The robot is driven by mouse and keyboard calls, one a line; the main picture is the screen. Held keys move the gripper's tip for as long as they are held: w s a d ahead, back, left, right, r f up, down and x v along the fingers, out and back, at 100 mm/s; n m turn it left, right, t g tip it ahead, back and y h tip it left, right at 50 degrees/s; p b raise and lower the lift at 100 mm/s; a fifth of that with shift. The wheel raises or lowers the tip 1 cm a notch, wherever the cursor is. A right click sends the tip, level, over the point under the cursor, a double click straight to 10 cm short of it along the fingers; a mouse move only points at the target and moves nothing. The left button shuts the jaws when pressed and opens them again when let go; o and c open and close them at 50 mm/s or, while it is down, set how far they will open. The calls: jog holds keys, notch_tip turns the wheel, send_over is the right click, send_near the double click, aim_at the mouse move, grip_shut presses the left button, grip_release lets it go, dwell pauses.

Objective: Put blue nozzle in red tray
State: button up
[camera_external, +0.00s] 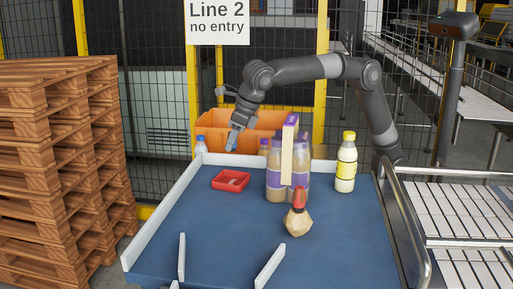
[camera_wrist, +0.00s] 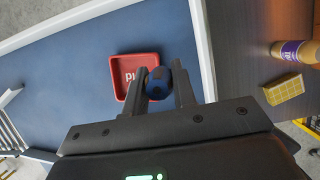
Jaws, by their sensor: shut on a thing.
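My gripper (camera_external: 233,142) is above the far left part of the blue table, up and beyond the red tray (camera_external: 231,181). In the wrist view my gripper (camera_wrist: 159,76) is shut on the blue nozzle (camera_wrist: 157,84), a small dark blue rounded piece between the fingertips. The red tray (camera_wrist: 118,78) shows just behind the nozzle there, overlapped by the left finger. The nozzle is hard to make out in the external view.
A group of purple-labelled bottles (camera_external: 273,183) stands right of the tray, with a tall upright block (camera_external: 288,150) among them. A red-topped beige object (camera_external: 298,222) and a yellow-labelled bottle (camera_external: 346,165) stand further right. White rails (camera_external: 166,202) edge the table.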

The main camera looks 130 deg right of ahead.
jog(key=w+a+f, duration=0.2)
jog(key=a, duration=0.1)
jog(key=w+a+f, duration=0.1)
jog(key=shift+w+a+f, duration=0.25)
jog(key=shift+a+f, duration=0.05)
jog(key=shift+f, duration=1.9)
jog(key=shift+f, duration=0.15)
jog(key=o, duration=0.7)
jog(key=v, duration=1.2)
